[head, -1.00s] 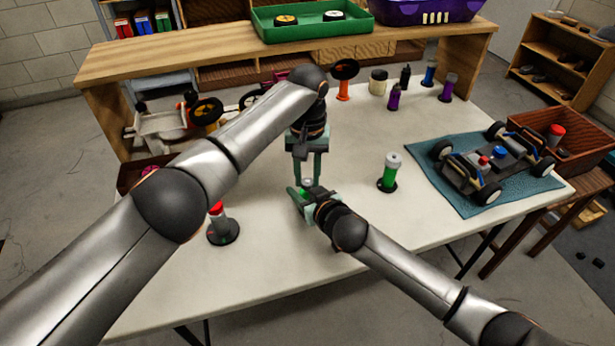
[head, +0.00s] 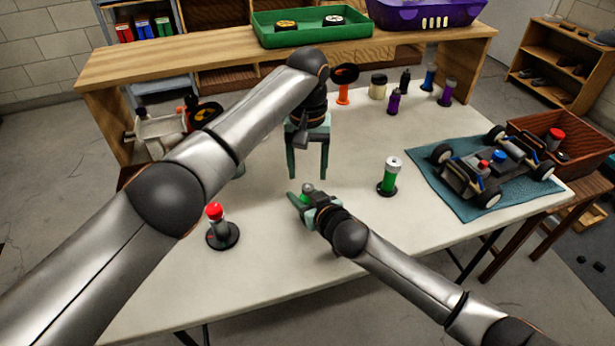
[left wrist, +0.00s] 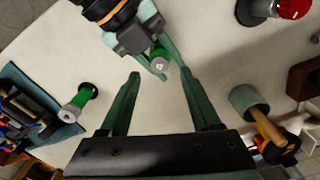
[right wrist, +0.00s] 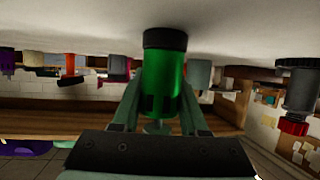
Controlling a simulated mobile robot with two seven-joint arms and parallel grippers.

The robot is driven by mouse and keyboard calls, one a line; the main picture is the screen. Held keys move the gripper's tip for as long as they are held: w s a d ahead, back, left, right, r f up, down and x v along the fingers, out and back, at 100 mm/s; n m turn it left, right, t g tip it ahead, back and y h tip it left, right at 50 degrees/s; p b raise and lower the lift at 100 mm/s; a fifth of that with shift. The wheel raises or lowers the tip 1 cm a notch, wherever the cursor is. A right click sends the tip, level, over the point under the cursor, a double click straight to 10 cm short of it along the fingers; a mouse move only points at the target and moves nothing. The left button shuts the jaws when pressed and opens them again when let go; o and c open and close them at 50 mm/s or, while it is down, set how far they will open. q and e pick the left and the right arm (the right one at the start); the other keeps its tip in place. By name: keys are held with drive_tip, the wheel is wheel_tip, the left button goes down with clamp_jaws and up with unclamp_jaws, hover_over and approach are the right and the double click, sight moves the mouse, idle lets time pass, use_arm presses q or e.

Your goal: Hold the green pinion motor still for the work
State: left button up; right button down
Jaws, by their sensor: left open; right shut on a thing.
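The green pinion motor (head: 307,188) is a small green cylinder with a grey top, low over the middle of the white table. My right gripper (head: 301,198) is shut around it and partly hides it in the head view. The right wrist view shows the green body (right wrist: 165,75) with a dark band at one end, between the fingers. My left gripper (head: 307,176) is open and empty, pointing down just above the motor, apart from it. In the left wrist view the motor's end (left wrist: 160,60) shows beyond the spread left fingers (left wrist: 160,75).
A green-and-white cylinder (head: 390,176) stands on a black base to the right. A red-topped cylinder (head: 216,229) stands at front left. The car chassis (head: 482,166) lies on a blue mat (head: 445,194) at right. Several bottles and cylinders stand at the back. The front middle of the table is clear.

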sight(308, 186)
use_arm(q)
wheel_tip(308, 186, up, 9)
drive_tip(key=shift+f, duration=0.2)
idle(0.3)
use_arm(e)
drive_tip(key=shift+c, duration=1.8)
unclamp_jaws()
drive_tip(key=v, duration=1.2)
drive_tip(key=shift+d, duration=0.1)
use_arm(q)
drive_tip(key=shift+s, duration=0.1)
use_arm(e)
drive_tip(key=shift+f, duration=0.1)
